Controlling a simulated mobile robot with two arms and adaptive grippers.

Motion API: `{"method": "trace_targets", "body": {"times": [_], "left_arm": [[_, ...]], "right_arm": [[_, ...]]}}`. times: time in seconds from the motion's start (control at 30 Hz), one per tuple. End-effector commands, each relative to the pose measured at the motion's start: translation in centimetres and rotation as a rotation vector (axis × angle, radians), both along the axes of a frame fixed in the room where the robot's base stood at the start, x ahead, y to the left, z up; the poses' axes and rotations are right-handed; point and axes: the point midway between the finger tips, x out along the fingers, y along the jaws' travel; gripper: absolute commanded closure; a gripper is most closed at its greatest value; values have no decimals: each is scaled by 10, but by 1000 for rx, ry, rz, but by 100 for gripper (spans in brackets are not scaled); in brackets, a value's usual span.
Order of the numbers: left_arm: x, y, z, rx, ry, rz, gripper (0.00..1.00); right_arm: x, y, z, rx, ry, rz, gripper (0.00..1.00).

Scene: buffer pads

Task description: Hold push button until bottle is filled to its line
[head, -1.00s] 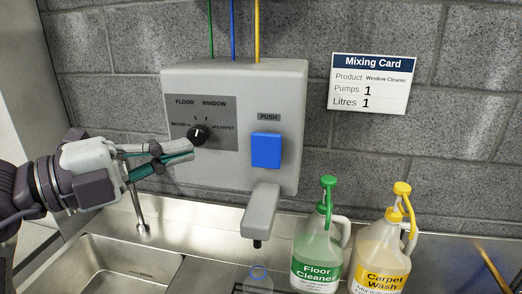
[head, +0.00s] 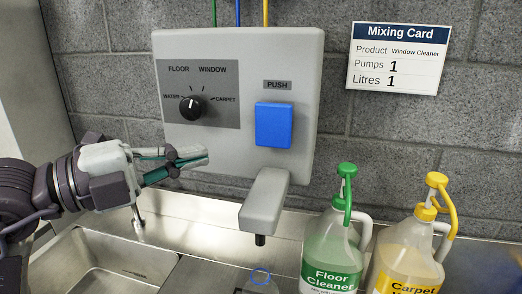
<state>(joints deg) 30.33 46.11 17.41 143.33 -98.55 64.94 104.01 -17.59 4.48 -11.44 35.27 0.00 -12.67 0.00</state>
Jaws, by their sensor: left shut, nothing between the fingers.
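The blue push button (head: 273,125) sits under a PUSH label on the front of the grey dispenser (head: 235,45). It looks unpressed, and nothing touches it. The dial knob (head: 193,107) is left of it; its white mark points roughly up. A clear bottle (head: 262,283) with a blue ring at its neck is below the spout (head: 265,200). The bottom edge cuts it off, so its line and fill level are hidden. My left gripper (head: 190,158) is shut and empty, below the knob and left of the button. My right gripper is out of view.
A Mixing Card (head: 398,58) on the block wall reads Window Cleaner, Pumps 1, Litres 1. Floor Cleaner (head: 332,250) and Carpet Wash (head: 408,260) jugs with pumps stand right of the spout. A steel sink basin (head: 105,268) is at lower left.

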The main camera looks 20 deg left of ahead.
Motion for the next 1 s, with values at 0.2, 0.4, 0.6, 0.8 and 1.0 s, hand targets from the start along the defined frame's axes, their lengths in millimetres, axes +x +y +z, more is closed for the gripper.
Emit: {"method": "trace_targets", "body": {"times": [0.2,0.4,0.6,0.8,1.0], "left_arm": [[0,0,-5,0,0,0,100],[0,0,-4,0,0,0,100],[9,-9,-1,-1,3,-2,100],[34,-35,0,-2,2,-4,100],[65,-65,1,-4,2,-3,100]], "right_arm": [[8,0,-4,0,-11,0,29],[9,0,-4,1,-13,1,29],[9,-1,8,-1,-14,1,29],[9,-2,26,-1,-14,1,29],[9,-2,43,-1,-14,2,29]]}}
